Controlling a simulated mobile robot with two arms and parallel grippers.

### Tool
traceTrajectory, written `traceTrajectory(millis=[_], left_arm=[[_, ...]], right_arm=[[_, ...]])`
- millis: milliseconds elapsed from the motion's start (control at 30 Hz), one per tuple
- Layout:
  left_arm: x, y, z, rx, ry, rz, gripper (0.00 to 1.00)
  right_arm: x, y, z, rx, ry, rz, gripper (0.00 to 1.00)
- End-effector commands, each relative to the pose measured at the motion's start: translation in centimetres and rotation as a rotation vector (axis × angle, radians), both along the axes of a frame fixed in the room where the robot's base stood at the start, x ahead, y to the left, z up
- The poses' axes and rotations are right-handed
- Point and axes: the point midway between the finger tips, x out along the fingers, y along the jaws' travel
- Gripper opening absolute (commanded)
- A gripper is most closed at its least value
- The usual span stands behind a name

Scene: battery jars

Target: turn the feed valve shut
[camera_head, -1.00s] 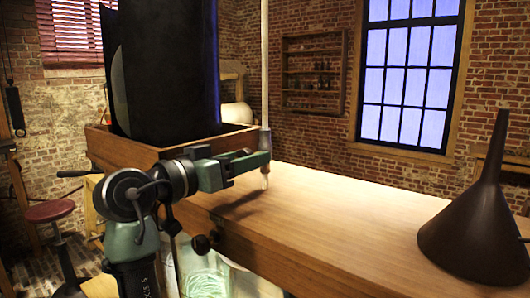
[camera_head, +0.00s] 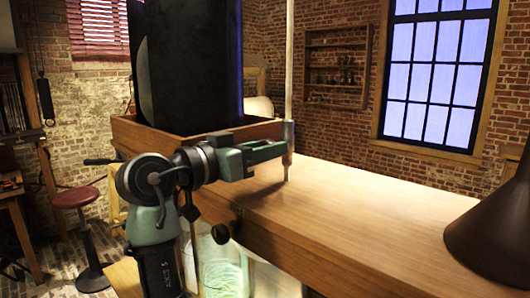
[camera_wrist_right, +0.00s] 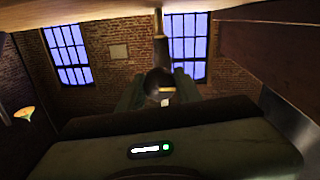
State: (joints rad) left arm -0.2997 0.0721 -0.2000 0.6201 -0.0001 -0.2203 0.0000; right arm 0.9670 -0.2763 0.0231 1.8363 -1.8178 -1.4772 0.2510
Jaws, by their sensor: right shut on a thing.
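My right gripper (camera_head: 284,150) is at a thin pale upright pipe (camera_head: 289,60), beside the large dark tank. It is shut on the valve part at the pipe's lower end. In the right wrist view, a dark round piece with a small brass-coloured mark (camera_wrist_right: 159,84) sits between the fingers, with the pipe above it. The fingers hide much of the valve, so its turn angle cannot be told. My left gripper is not in view.
The dark tank (camera_head: 190,70) stands in a wooden tray (camera_head: 240,134) on the bench (camera_head: 350,205). A dark funnel (camera_head: 495,235) stands at the right. A round dark knob (camera_head: 220,233) and a glass jar (camera_head: 225,270) are below the bench's front edge. The middle benchtop is clear.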

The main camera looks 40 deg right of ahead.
Motion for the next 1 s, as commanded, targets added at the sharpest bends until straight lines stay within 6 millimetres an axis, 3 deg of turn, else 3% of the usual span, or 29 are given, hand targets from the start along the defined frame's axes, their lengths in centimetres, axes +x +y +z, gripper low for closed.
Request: traceTrajectory(millis=[500,1000], left_arm=[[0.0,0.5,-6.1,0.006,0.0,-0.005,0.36],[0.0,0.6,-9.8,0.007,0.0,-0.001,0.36]], right_arm=[[-0.1,-0.2,-0.4,0.034,-0.416,-0.004,0.0],[-0.1,-0.2,-0.3,0.077,-0.888,-0.001,0.0]])
